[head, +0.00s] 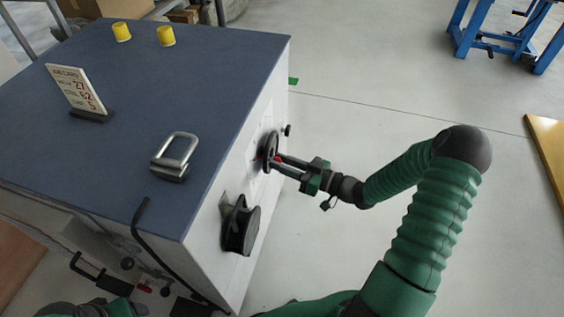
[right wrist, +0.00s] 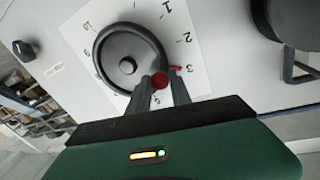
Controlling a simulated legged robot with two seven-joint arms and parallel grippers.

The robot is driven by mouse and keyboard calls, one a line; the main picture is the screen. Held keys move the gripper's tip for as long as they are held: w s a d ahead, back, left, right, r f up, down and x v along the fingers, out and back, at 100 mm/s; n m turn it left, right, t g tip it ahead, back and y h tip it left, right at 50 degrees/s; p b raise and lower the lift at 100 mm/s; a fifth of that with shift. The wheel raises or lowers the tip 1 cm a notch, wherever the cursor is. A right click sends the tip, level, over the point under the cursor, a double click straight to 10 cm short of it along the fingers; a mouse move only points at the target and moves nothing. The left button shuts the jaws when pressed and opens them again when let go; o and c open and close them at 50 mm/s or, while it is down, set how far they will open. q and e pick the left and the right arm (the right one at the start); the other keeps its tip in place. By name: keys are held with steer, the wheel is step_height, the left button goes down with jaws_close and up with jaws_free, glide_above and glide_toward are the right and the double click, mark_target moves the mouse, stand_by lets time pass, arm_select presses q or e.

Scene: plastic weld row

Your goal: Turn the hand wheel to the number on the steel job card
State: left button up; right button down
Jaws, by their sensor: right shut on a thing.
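The steel job card (head: 78,88) stands tilted in a dark base on the blue cabinet top; it reads "JOB CARD" with 27, 62 and 5, its small labels too blurred to read. The black hand wheel (head: 269,148) is on the cabinet's white side; in the right wrist view the wheel (right wrist: 108,50) sits on a white numbered dial plate (right wrist: 200,82). A red mark (right wrist: 175,68) at its rim lies beside the 3. My right gripper (head: 277,160) is shut on the wheel's red knob (right wrist: 159,80). My left gripper (head: 82,265) is low at left, its jaw state unclear.
A black knob (head: 240,226) and a small black knob (head: 287,130) flank the wheel. A metal handle (head: 174,157) and two yellow caps (head: 121,32) are on the cabinet top. A black bent bar (head: 150,255) runs down the front.

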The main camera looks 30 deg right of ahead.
mark_target(274, 139)
steer(key=shift+d, duration=0.1)
steer(key=r+m+p, duration=0.1)
steer(key=p, duration=0.2)
steer(key=r+m+p, duration=0.1)
steer(key=p, duration=0.2)
steer(key=w+d+r+m+g+p, duration=0.1)
steer(key=p, duration=0.2)
steer(key=shift+m, duration=0.4)
steer(key=m+p, duration=0.1)
steer(key=w+d+m+p, duration=0.1)
steer(key=p, duration=0.1)
steer(key=m+p, duration=0.2)
steer(key=shift+w+d+r+g, duration=0.25)
steer(key=shift+d+r+g, duration=0.1)
steer(key=shift+g, duration=0.05)
steer(key=shift+w+d+m+g+p, duration=0.3)
steer(key=shift+w+d+m+p, duration=0.15)
steer(key=shift+m+p, duration=0.55)
steer(key=shift+w+d+f+m+p, duration=0.2)
steer(key=shift+d+m+p, duration=0.15)
steer(key=shift+m+p, duration=0.15)
